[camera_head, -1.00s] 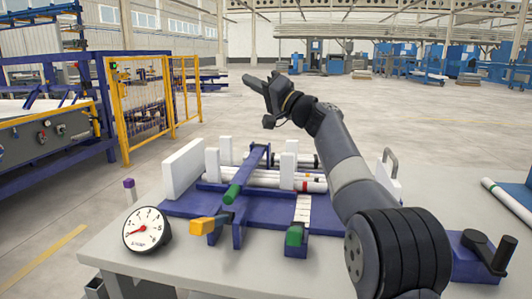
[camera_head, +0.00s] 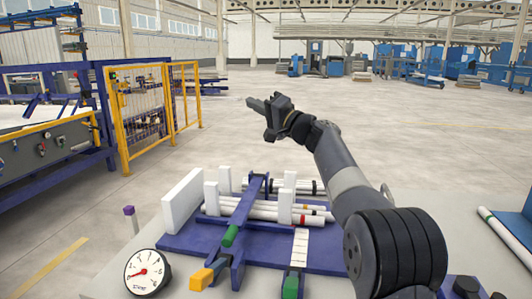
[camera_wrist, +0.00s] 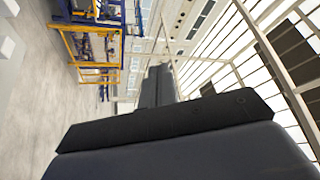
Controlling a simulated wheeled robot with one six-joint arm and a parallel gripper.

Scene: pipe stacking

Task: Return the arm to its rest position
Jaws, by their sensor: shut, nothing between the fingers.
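My gripper (camera_head: 256,105) is raised in the air above and beyond the work table in the head view. It points left and its fingers are shut with nothing between them. My dark grey arm reaches up to it from the lower right. In the wrist view the dark gripper body (camera_wrist: 165,125) fills the lower middle, and its narrow closed end (camera_wrist: 158,85) points toward the hall wall and roof. Nothing touches the gripper.
The table (camera_head: 120,262) carries a purple fixture (camera_head: 190,241) with white pipes (camera_head: 262,210), white blocks (camera_head: 182,200) and a round gauge (camera_head: 147,272). A yellow fence (camera_head: 146,105) stands on the left. Open floor lies beyond the table.

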